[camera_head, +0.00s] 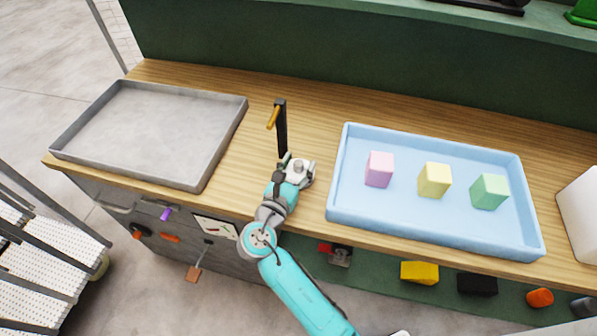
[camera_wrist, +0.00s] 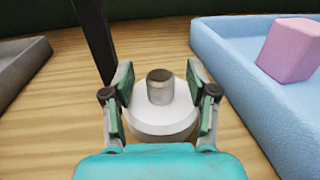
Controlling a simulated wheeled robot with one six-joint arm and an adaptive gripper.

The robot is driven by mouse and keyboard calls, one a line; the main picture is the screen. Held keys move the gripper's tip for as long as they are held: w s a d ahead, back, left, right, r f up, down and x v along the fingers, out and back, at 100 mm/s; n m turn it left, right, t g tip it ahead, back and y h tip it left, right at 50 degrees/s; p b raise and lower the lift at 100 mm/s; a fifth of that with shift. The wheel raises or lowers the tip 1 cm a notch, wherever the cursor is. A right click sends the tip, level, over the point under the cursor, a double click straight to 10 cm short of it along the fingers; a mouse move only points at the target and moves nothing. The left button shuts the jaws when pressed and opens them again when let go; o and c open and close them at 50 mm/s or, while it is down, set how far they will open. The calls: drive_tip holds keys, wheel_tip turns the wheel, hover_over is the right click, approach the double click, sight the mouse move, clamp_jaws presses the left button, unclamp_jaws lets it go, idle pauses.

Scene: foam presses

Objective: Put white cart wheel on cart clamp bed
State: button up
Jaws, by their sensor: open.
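The white cart wheel (camera_wrist: 158,118) is a round white disc with a grey metal hub standing up in its middle. It also shows in the head view (camera_head: 303,172), partly hidden by my gripper. My gripper (camera_wrist: 160,80) is open, with one green finger on each side of the hub, and gaps show between fingers and hub. A tan round edge shows under the disc; I cannot tell whether it is the clamp bed. A black upright post (camera_head: 282,130) with an orange handle (camera_head: 273,117) stands just behind the wheel, likely part of the clamp.
A grey metal tray (camera_head: 222,145) lies to the left and looks empty. A light blue tray (camera_head: 400,216) to the right holds a pink block (camera_head: 379,169), a yellow block (camera_head: 434,180) and a green block (camera_head: 489,192).

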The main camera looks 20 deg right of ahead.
drive_tip(key=shift+w+d, duration=0.2)
clamp_jaws()
